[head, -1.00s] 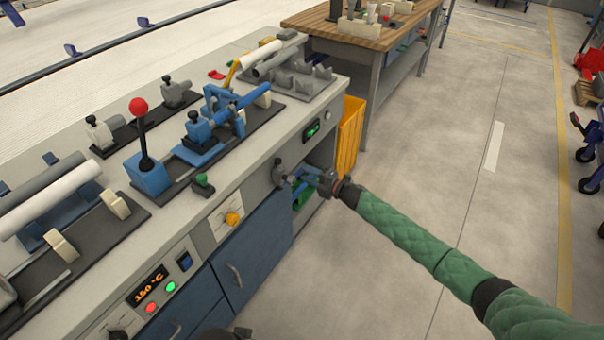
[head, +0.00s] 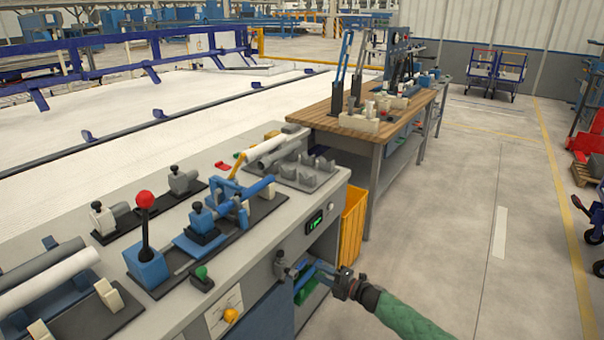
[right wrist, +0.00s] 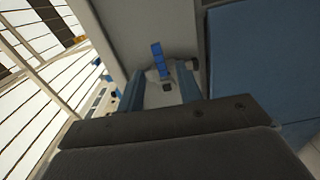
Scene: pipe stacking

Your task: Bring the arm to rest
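My right gripper (head: 308,272) is at the front of the machine bench (head: 150,320), beside an open recess in its face. Its green-sleeved arm comes in from the lower right. In the right wrist view its two blue fingers (right wrist: 161,88) stand apart, with nothing visibly held between them. A dark knob (head: 283,266) on the bench front is close to the fingertips; I cannot tell whether they touch. A blue pipe (head: 257,188) lies in the blue clamp fixture on the bench. My left gripper is not in view.
A red-knobbed lever (head: 146,225) stands on the bench top. White and grey pipes lie at the left and the back. A yellow bin (head: 353,228) stands between the bench and a wooden-topped table (head: 345,125). The floor (head: 460,220) to the right is open.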

